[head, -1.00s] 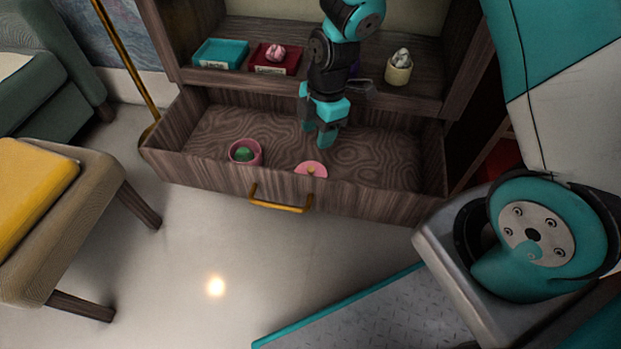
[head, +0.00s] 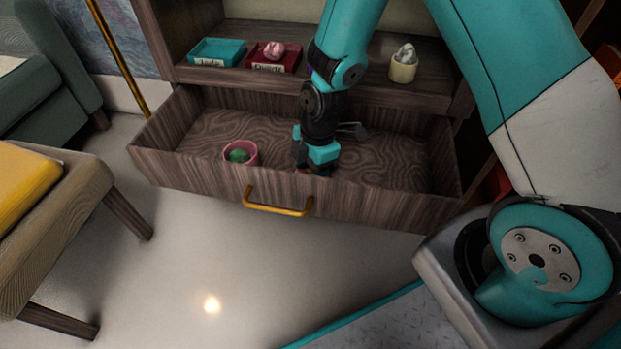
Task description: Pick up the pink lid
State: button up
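My gripper (head: 314,168) points down inside the open drawer (head: 385,160), just behind its front panel. Its fingertips are low and mostly hidden by the gripper body and the panel, so I cannot tell whether they are open or shut. The pink lid cannot be made out now; the gripper and the drawer front cover the place where it lay. A pink cup (head: 241,153) with a green thing (head: 238,156) inside stands in the drawer, left of my gripper.
On the shelf above the drawer are a teal tray (head: 217,52), a red tray (head: 274,56) with a pink object in it, and a cream pot (head: 403,66). A brass handle (head: 277,209) is on the drawer front. The drawer's right part is clear.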

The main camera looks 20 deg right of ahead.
grip_shut()
jog(key=shift+r, duration=0.15)
